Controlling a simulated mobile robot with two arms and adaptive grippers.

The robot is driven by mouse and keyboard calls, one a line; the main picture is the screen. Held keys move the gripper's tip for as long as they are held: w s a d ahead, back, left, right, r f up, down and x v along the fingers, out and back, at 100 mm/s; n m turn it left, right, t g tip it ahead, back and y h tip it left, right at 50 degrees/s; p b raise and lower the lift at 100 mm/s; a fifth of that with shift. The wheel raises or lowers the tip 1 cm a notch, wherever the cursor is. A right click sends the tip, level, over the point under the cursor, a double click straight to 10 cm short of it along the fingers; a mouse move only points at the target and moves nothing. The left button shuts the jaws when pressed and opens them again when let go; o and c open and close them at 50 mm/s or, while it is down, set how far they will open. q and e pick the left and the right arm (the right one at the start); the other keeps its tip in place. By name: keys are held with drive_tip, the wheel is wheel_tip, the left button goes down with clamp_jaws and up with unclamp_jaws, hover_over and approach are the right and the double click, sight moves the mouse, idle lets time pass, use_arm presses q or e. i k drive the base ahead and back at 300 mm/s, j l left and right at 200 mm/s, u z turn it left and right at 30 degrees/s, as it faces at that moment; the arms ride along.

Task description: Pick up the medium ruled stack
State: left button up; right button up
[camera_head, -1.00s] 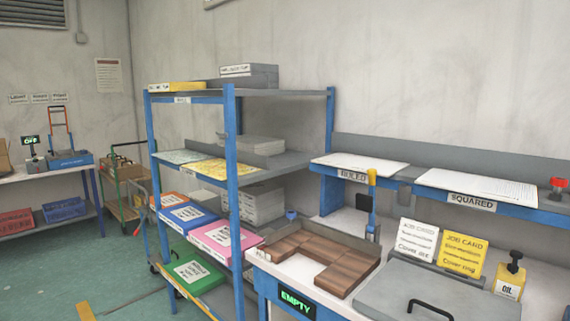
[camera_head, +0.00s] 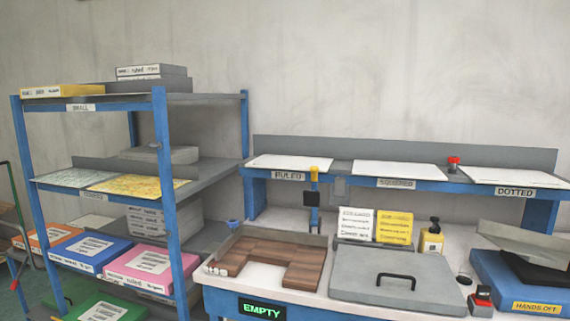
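No stack in view can be surely read as medium ruled. A white paper stack (camera_head: 290,162) lies on the raised bench shelf above the label RULED. On the blue rack, a pink pack (camera_head: 151,266) and a blue pack (camera_head: 92,252) lie on a lower shelf; print on the pink pack's front edge seems to include "ruled", but is too small to be sure. Grey packs (camera_head: 152,78) and a yellow pack (camera_head: 62,90) lie on the top shelf, labelled SMALL. Neither of my grippers is in view.
White stacks stand over SQUARED (camera_head: 400,174) and DOTTED (camera_head: 512,177). The bench holds a wooden-block tray (camera_head: 270,260), a grey lidded plate (camera_head: 395,280), job cards (camera_head: 375,226), an oil bottle (camera_head: 432,238) and a blue HANDS OFF machine (camera_head: 520,285). A blue rack post (camera_head: 167,190) partly blocks the shelves.

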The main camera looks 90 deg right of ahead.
sight(303, 163)
drive_tip(key=i+l+z, duration=0.15)
drive_tip(key=i+z, duration=0.15)
drive_tip(key=z, duration=0.15)
drive_tip(key=i+z, duration=0.65)
drive_tip(key=z, duration=0.3)
drive_tip(key=i+j+z, duration=0.2)
drive_tip(key=z, duration=0.25)
drive_tip(key=i+j, duration=0.05)
drive_tip(key=i, duration=0.05)
